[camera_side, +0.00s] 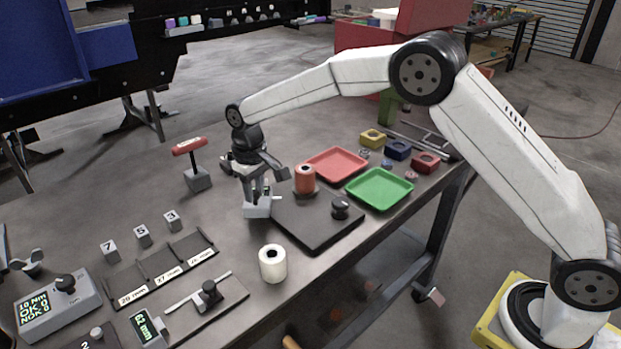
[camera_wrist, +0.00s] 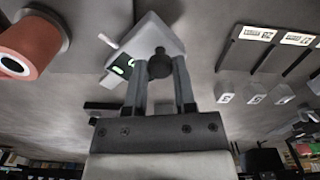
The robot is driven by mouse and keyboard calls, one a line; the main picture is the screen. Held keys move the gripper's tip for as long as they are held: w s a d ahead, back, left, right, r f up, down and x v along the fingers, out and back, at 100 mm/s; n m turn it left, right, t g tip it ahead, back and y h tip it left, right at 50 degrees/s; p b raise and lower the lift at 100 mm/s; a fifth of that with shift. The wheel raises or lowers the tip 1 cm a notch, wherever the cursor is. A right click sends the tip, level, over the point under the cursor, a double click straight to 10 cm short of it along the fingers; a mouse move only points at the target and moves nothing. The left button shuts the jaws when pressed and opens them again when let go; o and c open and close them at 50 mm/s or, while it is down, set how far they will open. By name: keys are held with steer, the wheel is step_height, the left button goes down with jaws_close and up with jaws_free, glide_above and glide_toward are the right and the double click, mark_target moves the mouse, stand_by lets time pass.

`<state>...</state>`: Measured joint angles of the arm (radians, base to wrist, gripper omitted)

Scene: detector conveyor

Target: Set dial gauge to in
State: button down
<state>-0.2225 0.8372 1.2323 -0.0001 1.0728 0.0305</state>
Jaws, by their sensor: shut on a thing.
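The dial gauge is a small grey box (camera_side: 257,209) on the table, beside the left edge of a black plate. In the wrist view the gauge (camera_wrist: 148,38) has a slanted face, a small green display and a pale stem on its left. The display is partly covered, and I cannot read it. My gripper (camera_side: 257,192) points down onto the gauge. In the wrist view its two fingers (camera_wrist: 160,72) are closed on a dark round knob (camera_wrist: 159,64) at the gauge's near edge.
The black plate (camera_side: 318,240) carries an orange spool (camera_side: 305,180) and a black knob (camera_side: 340,207), close to my gripper's right. A white roll (camera_side: 272,264) stands in front. A red-handled tool (camera_side: 188,147) stands behind left. Red (camera_side: 336,152) and green (camera_side: 380,174) trays lie right.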

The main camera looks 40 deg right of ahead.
steer(key=shift+s+d+n, duration=0.55)
steer(key=shift+d+n, duration=0.2)
steer(key=shift+n, duration=0.25)
steer(key=shift+s+d+n, duration=0.3)
steer(key=shift+d+n, duration=0.25)
steer(key=shift+n, duration=0.05)
steer(key=shift+s+d+n, duration=0.25)
steer(key=shift+d+n, duration=0.25)
steer(key=shift+n, duration=0.1)
steer(key=shift+s+d+n, duration=0.15)
steer(key=shift+d+n, duration=0.4)
steer(key=shift+s+d+n, duration=0.15)
steer(key=shift+d+n, duration=0.35)
steer(key=shift+n, duration=0.05)
steer(key=shift+d+n, duration=0.95)
steer(key=shift+n, duration=0.15)
steer(key=shift+c, duration=2.1)
jaws_free()
step_height(320, 180, up, 8)
